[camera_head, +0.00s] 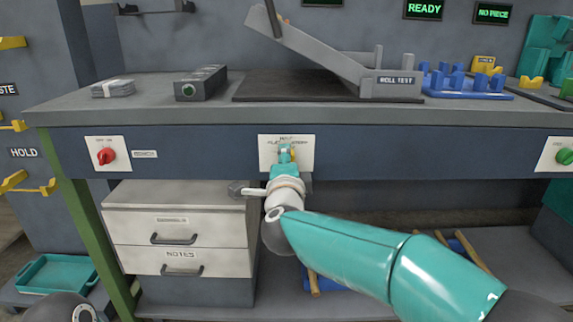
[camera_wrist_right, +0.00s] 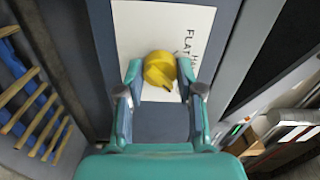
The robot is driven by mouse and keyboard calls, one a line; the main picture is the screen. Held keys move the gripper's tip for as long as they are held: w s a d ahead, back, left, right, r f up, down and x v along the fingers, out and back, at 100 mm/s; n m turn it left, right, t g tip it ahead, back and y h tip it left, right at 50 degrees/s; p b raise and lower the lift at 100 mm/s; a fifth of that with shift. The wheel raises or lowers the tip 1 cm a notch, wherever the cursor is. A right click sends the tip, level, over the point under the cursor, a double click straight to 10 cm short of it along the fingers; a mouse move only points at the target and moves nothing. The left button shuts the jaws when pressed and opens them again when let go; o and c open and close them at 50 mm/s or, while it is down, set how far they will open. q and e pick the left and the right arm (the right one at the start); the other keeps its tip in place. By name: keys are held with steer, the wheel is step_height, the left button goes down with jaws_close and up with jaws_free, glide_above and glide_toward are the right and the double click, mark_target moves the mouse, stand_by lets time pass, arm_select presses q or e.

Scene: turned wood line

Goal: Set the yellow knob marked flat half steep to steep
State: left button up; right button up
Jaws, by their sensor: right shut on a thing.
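The yellow knob (camera_wrist_right: 160,68) sits on a white label plate (camera_wrist_right: 130,30) on the bench's front panel; the plate also shows in the head view (camera_head: 305,146). The lettering reads FLAT, with another word partly cut off by the knob and frame. My right gripper (camera_wrist_right: 160,76) has a finger on each side of the knob and is shut on it. In the head view the right gripper (camera_head: 286,154) covers most of the knob. A small dark mark shows at the knob's lower edge; I cannot tell which setting it indicates. My left gripper is not in view.
A red knob (camera_head: 106,156) is on the panel at left and a green knob (camera_head: 565,156) at right. A drawer unit (camera_head: 180,228) stands below. On the bench are a tilted ramp marked ROLL TEST (camera_head: 397,84), a grey box with a green button (camera_head: 201,83) and a blue rack (camera_head: 465,84).

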steer(key=shift+d+f, duration=0.2)
steer(key=o, duration=1.1)
steer(key=shift+w, duration=0.1)
steer(key=shift+o, duration=0.2)
steer(key=shift+a+r, duration=0.1)
steer(key=s, duration=1.2)
